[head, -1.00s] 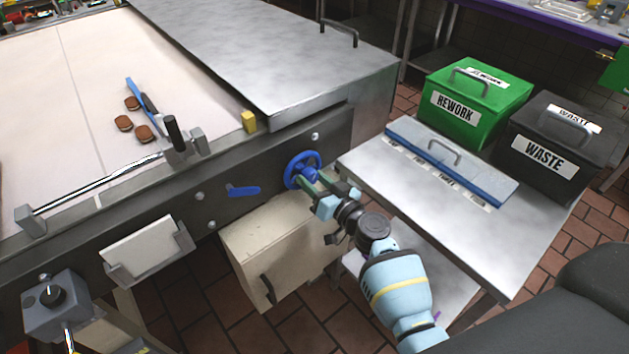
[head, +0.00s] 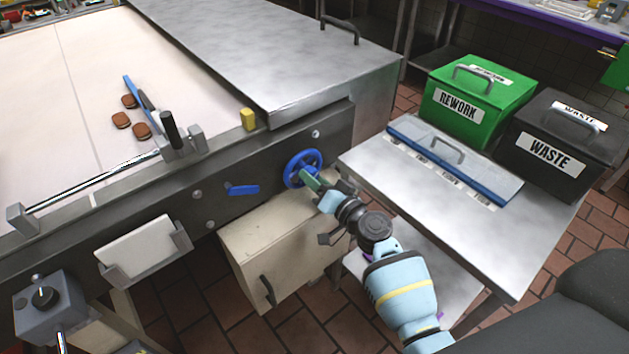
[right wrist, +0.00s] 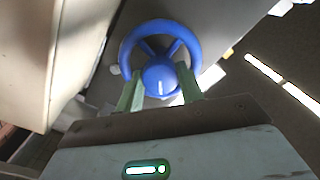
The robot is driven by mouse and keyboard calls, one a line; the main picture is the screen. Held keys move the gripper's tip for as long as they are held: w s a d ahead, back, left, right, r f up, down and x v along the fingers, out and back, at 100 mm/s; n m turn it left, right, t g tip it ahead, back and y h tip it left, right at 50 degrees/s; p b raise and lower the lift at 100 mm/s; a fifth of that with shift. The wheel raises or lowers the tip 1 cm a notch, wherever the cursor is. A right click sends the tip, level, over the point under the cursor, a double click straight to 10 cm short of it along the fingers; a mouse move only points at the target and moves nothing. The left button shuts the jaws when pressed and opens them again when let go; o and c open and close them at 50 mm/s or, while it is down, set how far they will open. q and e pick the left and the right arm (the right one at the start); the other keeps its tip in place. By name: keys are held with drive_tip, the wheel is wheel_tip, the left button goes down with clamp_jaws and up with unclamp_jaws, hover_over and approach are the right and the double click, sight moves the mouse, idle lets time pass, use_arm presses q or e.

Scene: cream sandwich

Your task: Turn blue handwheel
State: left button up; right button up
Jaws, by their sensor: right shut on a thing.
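The blue handwheel (head: 303,168) is mounted on the dark front side of the conveyor. It also shows in the right wrist view (right wrist: 160,28), with a round hub (right wrist: 160,80) and spokes. My right gripper (head: 310,180) reaches the wheel from the lower right. In the right wrist view its two green fingers (right wrist: 160,92) stand on either side of the hub, at the lower part of the wheel, shut on it. The exact contact points are partly hidden. My left gripper is not in view.
A blue lever (head: 242,190) sits left of the wheel. A beige cabinet (head: 285,245) is below it. A steel table (head: 400,195) with a blue-edged lid (head: 455,165) stands at right, with green rework (head: 475,105) and black waste (head: 550,150) bins behind.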

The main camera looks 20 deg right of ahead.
drive_tip(key=m, duration=0.5)
drive_tip(key=shift+m, duration=0.3)
drive_tip(key=m, duration=0.6)
drive_tip(key=shift+r, duration=0.15)
drive_tip(key=m+p, duration=0.1)
drive_tip(key=m, duration=0.5)
drive_tip(key=shift+m, duration=0.3)
drive_tip(key=m+p, duration=0.1)
drive_tip(key=m, duration=0.3)
drive_tip(key=shift+p, duration=0.35)
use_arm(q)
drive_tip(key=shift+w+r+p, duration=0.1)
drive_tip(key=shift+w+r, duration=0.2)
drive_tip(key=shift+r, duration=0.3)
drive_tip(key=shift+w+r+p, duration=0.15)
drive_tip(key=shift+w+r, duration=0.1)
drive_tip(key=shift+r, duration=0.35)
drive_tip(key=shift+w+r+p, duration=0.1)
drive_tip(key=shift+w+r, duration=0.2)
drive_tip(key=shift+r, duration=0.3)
use_arm(e)
drive_tip(key=shift+m, duration=1.4)
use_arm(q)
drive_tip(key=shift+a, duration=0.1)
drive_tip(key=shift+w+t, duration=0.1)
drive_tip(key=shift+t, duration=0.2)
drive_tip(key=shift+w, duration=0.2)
use_arm(e)
drive_tip(key=o, duration=1)
